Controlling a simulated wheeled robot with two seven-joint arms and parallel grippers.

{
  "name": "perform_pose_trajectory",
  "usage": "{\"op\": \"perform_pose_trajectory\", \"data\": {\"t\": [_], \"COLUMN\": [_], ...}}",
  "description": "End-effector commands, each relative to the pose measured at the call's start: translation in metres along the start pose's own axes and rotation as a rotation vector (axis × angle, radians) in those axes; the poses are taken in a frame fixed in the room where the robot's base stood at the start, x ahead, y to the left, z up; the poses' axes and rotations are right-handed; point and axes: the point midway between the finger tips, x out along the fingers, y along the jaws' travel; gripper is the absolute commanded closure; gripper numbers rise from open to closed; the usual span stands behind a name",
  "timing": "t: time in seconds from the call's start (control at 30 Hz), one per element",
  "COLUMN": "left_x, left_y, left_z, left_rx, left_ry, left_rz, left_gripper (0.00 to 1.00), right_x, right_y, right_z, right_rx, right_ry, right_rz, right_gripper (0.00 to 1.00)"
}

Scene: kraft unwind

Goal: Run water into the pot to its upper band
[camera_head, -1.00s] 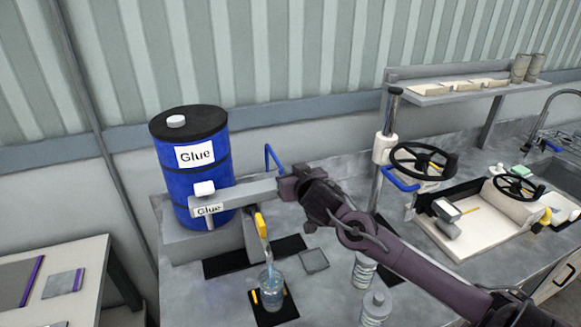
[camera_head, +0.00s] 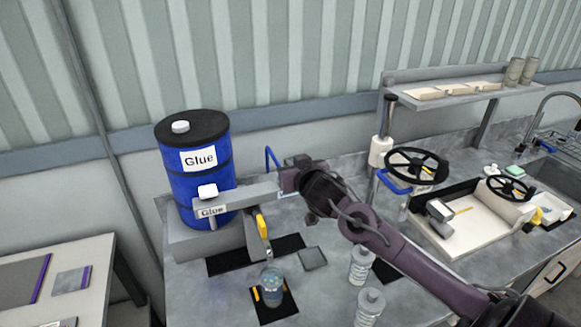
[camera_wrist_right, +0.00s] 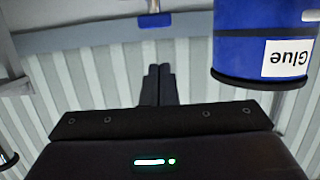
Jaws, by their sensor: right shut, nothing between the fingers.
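The pot is a small clear vessel (camera_head: 271,290) with bluish liquid in it, standing on a dark pad below a yellow-handled spout (camera_head: 262,226). No stream shows between spout and pot. I cannot read the pot's bands or its exact level from here. My right gripper (camera_head: 290,180) is at the right end of the grey bar that runs from the blue drum labelled Glue (camera_head: 196,185). In the right wrist view its fingers (camera_wrist_right: 157,85) are together with nothing between them. My left gripper is out of view.
A blue bent handle (camera_head: 272,160) rises behind the bar. Two clear bottles (camera_head: 361,266) stand right of the pot, below my right arm. A grey square plate (camera_head: 313,258) lies nearby. Handwheels, a tray and a sink (camera_head: 555,175) are at right.

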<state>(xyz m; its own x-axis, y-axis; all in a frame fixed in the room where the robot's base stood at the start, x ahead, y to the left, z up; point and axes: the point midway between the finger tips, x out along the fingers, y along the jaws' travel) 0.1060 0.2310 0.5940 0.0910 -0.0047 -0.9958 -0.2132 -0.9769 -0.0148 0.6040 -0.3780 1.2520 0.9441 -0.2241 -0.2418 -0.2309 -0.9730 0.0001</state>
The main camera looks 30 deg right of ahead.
Motion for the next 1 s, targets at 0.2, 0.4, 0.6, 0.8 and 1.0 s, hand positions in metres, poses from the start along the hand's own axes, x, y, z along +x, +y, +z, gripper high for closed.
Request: {"op": "perform_pose_trajectory", "data": {"t": [0.2, 0.4, 0.6, 0.8, 1.0], "left_x": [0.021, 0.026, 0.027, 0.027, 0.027], "left_y": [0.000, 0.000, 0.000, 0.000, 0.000], "left_z": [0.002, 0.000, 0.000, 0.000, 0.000], "left_rx": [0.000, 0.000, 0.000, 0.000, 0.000], "left_ry": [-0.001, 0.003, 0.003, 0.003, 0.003], "left_rz": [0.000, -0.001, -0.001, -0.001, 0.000], "left_gripper": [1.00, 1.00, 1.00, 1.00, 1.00], "right_x": [-0.041, -0.072, -0.084, -0.085, -0.085], "right_y": [0.000, 0.000, 0.001, 0.001, 0.001], "right_z": [0.007, 0.004, 0.003, 0.002, 0.002], "right_rx": [-0.001, 0.002, 0.001, 0.000, 0.000], "right_ry": [0.000, 0.001, 0.002, 0.002, 0.003], "right_rz": [0.000, 0.000, 0.002, 0.002, 0.001], "right_gripper": [1.00, 1.00, 1.00, 1.00, 1.00]}}
